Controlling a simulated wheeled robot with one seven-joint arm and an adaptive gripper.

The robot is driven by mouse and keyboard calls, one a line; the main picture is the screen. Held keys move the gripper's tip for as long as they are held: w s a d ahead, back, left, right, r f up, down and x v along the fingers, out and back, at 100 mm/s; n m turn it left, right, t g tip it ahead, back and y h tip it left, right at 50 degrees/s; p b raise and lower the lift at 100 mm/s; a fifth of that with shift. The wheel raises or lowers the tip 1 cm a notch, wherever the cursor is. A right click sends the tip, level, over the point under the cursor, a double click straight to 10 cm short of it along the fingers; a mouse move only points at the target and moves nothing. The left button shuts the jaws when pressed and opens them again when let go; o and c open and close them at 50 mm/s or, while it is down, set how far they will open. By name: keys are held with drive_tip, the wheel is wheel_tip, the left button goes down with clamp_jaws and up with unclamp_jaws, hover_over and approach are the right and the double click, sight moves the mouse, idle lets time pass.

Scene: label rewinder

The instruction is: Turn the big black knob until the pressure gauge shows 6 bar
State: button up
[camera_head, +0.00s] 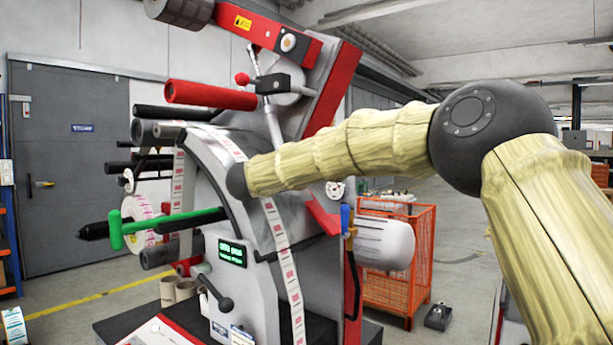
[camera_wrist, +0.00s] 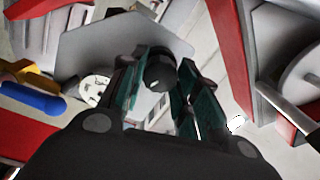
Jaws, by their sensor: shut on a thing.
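The black knob (camera_wrist: 160,73) shows as a dark round cap between the fingers of my gripper (camera_wrist: 166,76) in the wrist view. My gripper is shut on it, with a teal-padded finger on either side. A round white dial, likely the pressure gauge (camera_wrist: 95,88), lies left of the fingers and is partly covered by them. Its reading is too small and blurred to tell. A similar white dial shows below my arm in the head view (camera_head: 335,189). In the head view my forearm reaches to the machine, and the gripper and knob are hidden.
The label machine has a red upper arm (camera_head: 262,28), a green lever (camera_head: 165,227) and a green-lit display (camera_head: 232,252). A blue handle (camera_wrist: 34,101) sits left of my gripper. An orange mesh crate (camera_head: 395,265) stands behind at the right.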

drive_tip(key=shift+a+f, duration=0.1)
drive_tip(key=shift+f, duration=0.25)
drive_tip(key=o, duration=0.8)
drive_tip(key=shift+o, duration=1.1)
drive_tip(key=shift+s+r, duration=0.1)
drive_tip(key=shift+r, duration=0.15)
drive_tip(key=v, duration=1.1)
drive_tip(key=shift+s+a, duration=0.15)
drive_tip(key=shift+s, duration=0.25)
drive_tip(key=shift+o, duration=0.2)
drive_tip(key=shift+f, duration=0.1)
